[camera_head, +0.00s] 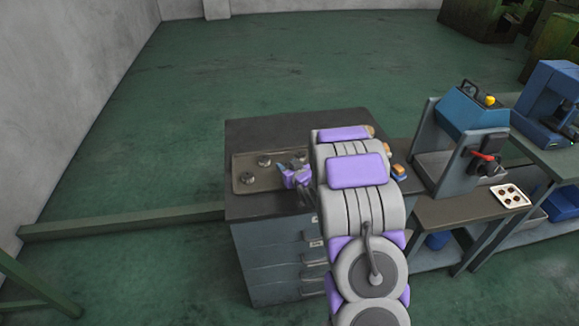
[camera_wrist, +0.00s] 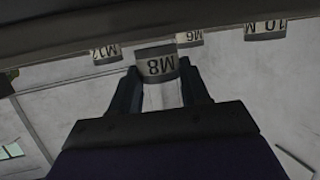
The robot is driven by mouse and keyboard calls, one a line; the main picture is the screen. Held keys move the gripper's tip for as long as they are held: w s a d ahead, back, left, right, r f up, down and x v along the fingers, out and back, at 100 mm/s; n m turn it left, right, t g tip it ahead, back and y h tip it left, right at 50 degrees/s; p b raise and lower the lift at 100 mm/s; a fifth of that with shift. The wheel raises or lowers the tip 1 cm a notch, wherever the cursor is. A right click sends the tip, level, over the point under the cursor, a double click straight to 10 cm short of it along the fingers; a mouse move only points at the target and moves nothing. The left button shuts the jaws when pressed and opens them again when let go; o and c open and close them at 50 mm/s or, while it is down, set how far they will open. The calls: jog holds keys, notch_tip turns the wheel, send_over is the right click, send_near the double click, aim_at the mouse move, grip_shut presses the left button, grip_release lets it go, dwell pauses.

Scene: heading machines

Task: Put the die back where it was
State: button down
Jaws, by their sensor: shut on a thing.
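My gripper (camera_head: 294,178) is over the right part of a brown tray (camera_head: 267,180) on a dark-topped cabinet. The wrist view is upside down; there my gripper (camera_wrist: 160,78) is shut on a grey cylindrical die marked M8 (camera_wrist: 157,62). Around it are dies marked M12 (camera_wrist: 106,53), M6 (camera_wrist: 188,37) and 10 M (camera_wrist: 265,29). In the head view the held die is hidden by my gripper. A die (camera_head: 247,178) and another die (camera_head: 264,160) stand on the tray's left part. I cannot tell whether the held die touches the tray.
The cabinet (camera_head: 270,130) has drawers in front and bare top behind the tray. My arm hides its right part. To the right stand a blue machine (camera_head: 470,110) and a bench with a white plate (camera_head: 510,196). A low beam (camera_head: 130,222) crosses the floor at left.

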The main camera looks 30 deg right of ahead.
jog(key=c, duration=0.9)
grip_release()
jog(key=shift+s+a+f, duration=0.1)
jog(key=shift+a+f, duration=0.15)
jog(key=shift+f, duration=0.1)
jog(key=o, duration=0.4)
jog(key=shift+s+f, duration=0.1)
jog(key=shift+f, duration=0.05)
jog(key=shift+c, duration=0.2)
jog(key=shift+r, duration=0.3)
jog(key=p+v, duration=0.1)
jog(key=v, duration=0.3)
jog(key=r+p+v, duration=0.1)
jog(key=v, duration=0.4)
jog(key=shift+d+r, duration=0.1)
jog(key=shift+r, duration=0.05)
jog(key=shift+p+v, duration=0.5)
jog(key=shift+v, duration=0.7)
